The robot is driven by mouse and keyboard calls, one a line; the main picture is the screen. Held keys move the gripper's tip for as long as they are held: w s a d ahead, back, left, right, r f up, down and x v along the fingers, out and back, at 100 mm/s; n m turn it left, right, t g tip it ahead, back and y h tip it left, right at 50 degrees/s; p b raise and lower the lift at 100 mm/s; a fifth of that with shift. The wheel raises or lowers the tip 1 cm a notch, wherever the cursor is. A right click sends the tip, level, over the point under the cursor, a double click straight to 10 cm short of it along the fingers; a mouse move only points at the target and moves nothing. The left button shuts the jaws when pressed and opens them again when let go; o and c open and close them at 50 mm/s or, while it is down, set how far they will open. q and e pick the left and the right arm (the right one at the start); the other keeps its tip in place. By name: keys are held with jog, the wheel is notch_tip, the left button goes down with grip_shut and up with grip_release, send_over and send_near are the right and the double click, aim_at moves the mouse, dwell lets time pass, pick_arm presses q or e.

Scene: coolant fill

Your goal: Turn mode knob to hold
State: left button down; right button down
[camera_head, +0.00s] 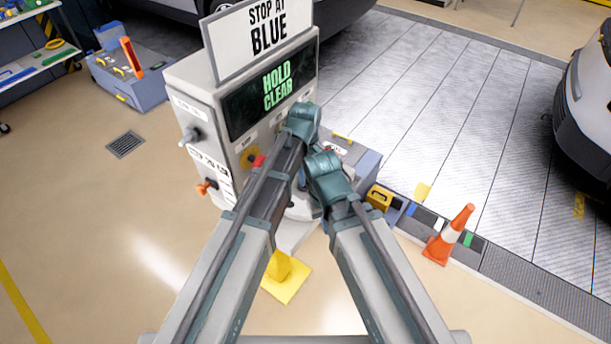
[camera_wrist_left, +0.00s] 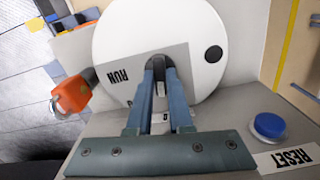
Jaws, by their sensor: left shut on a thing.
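In the left wrist view my left gripper (camera_wrist_left: 160,68) is shut at the middle of a round white dial (camera_wrist_left: 120,35). The jaws close on the mode knob, whose grip is mostly hidden between the fingers. The dial has a black dot at its right side. A grey RUN label (camera_wrist_left: 120,76) shows upside down beside the fingers. In the head view the machine's display (camera_head: 275,88) reads HOLD CLEAR in green. My arms cover the lower front there, and the knob is hidden. My right arm shows, but I cannot make out its gripper.
A blue button (camera_wrist_left: 268,125) sits by the RESET label (camera_wrist_left: 290,158). An orange handle (camera_wrist_left: 72,95) sticks out left of the dial. A STOP AT BLUE sign (camera_head: 262,33) tops the machine.

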pick_arm(q)
jog(key=shift+n, duration=1)
jog(key=c, duration=0.8)
grip_release()
jog(key=shift+r, duration=0.15)
notch_tip(320, 180, up, 14)
jog(key=p, duration=1.4)
jog(key=shift+f, duration=0.2)
